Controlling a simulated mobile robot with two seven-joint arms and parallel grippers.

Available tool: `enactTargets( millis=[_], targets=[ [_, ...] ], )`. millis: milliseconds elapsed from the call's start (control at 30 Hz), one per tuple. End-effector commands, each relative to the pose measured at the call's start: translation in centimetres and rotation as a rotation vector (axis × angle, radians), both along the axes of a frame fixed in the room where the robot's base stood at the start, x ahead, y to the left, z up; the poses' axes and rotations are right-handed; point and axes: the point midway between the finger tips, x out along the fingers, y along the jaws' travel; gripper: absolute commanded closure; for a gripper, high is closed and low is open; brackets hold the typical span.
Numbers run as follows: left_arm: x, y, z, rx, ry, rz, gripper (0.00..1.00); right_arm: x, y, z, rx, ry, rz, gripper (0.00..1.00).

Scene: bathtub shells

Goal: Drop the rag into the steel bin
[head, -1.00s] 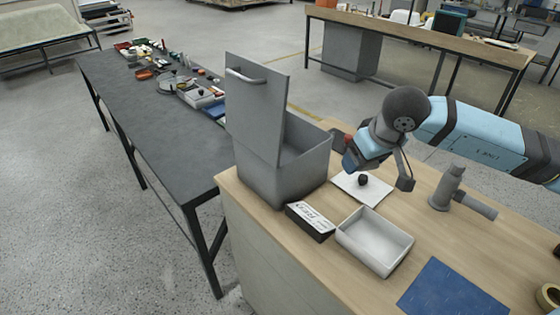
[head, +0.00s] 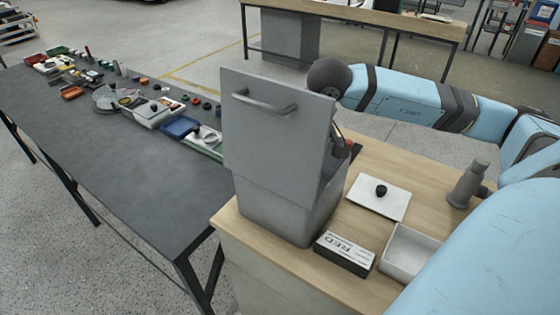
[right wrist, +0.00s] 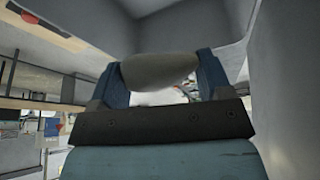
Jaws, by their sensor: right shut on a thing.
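The steel bin (head: 285,212) stands at the left corner of the wooden bench, with its lid (head: 272,135) raised on the near side. My right arm reaches in from the right, and its hand is mostly hidden behind the lid. In the right wrist view my right gripper (right wrist: 160,78) has its blue fingers shut on a pale grey, rounded bundle, which I take as the rag (right wrist: 160,68). Grey walls like the bin's (right wrist: 285,75) rise close around the gripper. How deep it sits I cannot tell. My left gripper is not in view.
A black box marked RED (head: 343,255) stands beside the bin. A white plate with a black knob (head: 378,203), a white tray (head: 408,252) and a grey upright fixture (head: 467,185) are to the right. A dark table (head: 120,165) with many small items lies left.

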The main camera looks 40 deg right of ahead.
Motion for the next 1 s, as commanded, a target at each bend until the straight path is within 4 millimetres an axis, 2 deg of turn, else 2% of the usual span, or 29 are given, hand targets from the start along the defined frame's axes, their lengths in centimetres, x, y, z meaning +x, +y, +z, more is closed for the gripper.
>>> enactTargets(
  millis=[300,500,933,967,1000],
  targets=[
    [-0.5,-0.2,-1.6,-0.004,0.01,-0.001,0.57,-0.1,0.0,-3.5,0.0,0.003,-0.001,0.5],
    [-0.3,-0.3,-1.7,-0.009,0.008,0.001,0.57,0.0,0.0,-5.3,0.001,0.002,0.0,0.5],
    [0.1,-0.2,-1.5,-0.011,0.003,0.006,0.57,0.0,0.0,-5.9,0.0,0.001,0.0,0.5],
    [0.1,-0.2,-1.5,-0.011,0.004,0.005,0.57,0.0,0.0,-5.9,0.0,0.001,0.0,0.21],
    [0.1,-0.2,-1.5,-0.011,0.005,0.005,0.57,0.0,0.0,-5.9,0.0,0.001,0.0,0.12]
  ],
)
